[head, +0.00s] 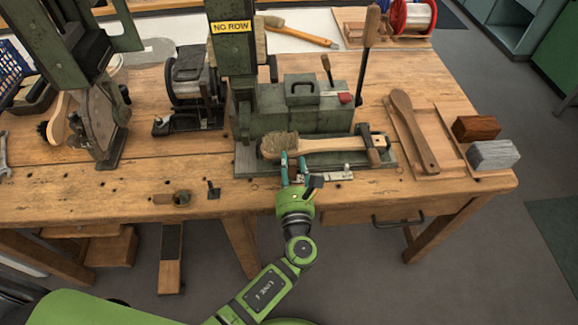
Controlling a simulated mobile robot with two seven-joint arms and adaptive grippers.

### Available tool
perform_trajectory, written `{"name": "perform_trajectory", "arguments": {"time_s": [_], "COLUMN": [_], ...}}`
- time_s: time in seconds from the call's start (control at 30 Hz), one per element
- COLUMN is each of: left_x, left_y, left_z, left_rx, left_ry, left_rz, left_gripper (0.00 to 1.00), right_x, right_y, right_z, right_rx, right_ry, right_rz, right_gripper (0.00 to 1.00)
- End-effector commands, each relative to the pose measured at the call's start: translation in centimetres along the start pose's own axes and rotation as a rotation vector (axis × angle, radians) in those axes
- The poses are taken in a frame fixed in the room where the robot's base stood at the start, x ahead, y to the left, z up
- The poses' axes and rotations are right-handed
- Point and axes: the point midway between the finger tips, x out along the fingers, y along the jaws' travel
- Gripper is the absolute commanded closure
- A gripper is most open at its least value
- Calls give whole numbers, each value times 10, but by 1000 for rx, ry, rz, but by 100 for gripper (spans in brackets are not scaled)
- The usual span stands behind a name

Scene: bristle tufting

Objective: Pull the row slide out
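My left gripper (293,161) reaches in from the front edge of the bench. Its two teal fingers stand apart with nothing visibly held between them. A flat metal slide bar (338,176), which looks like the row slide, lies at the machine's front just right of the fingers. A dark knob (315,182) sits at its left end, close beside the right finger; I cannot tell whether they touch. The wooden brush (322,145) with tan bristles lies on the green machine (300,118), just beyond the fingertips. My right gripper is not in view.
A tall green column with a yellow "NG ROW" label (231,27) rises behind. A wooden paddle (414,130) lies on a board at right, with brown (476,128) and grey (493,155) blocks beside it. The front bench strip (120,200) is mostly clear.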

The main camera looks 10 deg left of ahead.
Motion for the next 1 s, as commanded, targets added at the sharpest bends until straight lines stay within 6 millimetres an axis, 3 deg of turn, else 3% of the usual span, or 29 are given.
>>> {"name": "perform_trajectory", "arguments": {"time_s": [0.33, 0.7, 1.0], "left_x": [-14, -89, -120], "left_y": [-3, -1, 0], "left_z": [-3, -2, 0], "left_rx": [-3, -2, -2], "left_ry": [7, 6, 0], "left_rz": [-9, -6, -1], "left_gripper": [57, 57, 57], "right_x": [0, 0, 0], "right_y": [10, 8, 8], "right_z": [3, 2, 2], "right_rx": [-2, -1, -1], "right_ry": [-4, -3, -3], "right_rz": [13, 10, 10], "right_gripper": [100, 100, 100]}}
